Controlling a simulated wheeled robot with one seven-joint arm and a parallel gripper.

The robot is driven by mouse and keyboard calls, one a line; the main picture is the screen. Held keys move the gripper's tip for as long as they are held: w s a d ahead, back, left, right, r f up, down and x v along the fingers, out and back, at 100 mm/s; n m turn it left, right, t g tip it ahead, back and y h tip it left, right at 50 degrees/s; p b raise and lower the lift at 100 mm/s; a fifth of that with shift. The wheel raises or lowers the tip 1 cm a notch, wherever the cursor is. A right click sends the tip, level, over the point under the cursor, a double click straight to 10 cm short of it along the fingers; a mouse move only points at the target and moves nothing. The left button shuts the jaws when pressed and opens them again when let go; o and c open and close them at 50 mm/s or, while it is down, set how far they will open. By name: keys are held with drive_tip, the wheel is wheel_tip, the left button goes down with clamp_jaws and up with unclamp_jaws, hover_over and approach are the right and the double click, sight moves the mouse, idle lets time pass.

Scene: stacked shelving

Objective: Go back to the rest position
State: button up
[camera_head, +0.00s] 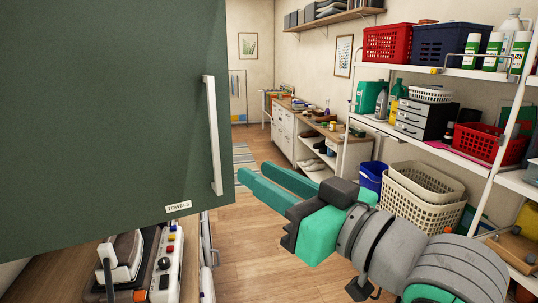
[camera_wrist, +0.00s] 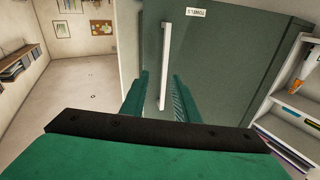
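My gripper (camera_head: 252,172) points toward a green cabinet door (camera_head: 110,110) on the left. Its two teal fingers are apart, with nothing held between them. In the wrist view the fingers (camera_wrist: 160,76) show on either side of the door's white vertical handle (camera_wrist: 165,65). In the head view the handle (camera_head: 213,135) stands left of the fingertips, with a gap between. A label reading TOWELS (camera_head: 178,207) is at the door's lower edge. I cannot tell whether the door is fully closed.
White shelving (camera_head: 440,135) on the right holds baskets, bottles and drawers, close to my arm. Beige baskets (camera_head: 425,190) and a blue bin (camera_head: 372,177) stand low there. A counter with a white device (camera_head: 165,265) is below the door. Wooden floor (camera_head: 265,250) is clear between.

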drive_tip(key=w+d+f+m+t+h, duration=0.1)
drive_tip(key=w+d+f+m+t, duration=0.15)
drive_tip(key=w+f+m, duration=0.55)
drive_tip(key=s+d+f+m+t+h, duration=0.15)
drive_tip(key=f+h, duration=0.25)
drive_tip(key=f, duration=1.1)
drive_tip(key=s+f+m+t+h, duration=0.1)
drive_tip(key=s+f+m+h, duration=0.3)
drive_tip(key=f, duration=1.1)
drive_tip(key=s+f+n+g+h, duration=0.15)
drive_tip(key=s+f+h, duration=0.25)
drive_tip(key=s+f, duration=1)
drive_tip(key=s+a+f+n+g, duration=0.1)
drive_tip(key=s+n, duration=0.1)
drive_tip(key=s, duration=0.7)
drive_tip(key=s+a+f+n, duration=0.2)
drive_tip(key=s, duration=0.7)
drive_tip(key=shift+f+g, duration=0.25)
drive_tip(key=shift+g, duration=0.1)
drive_tip(key=shift+a, duration=0.1)
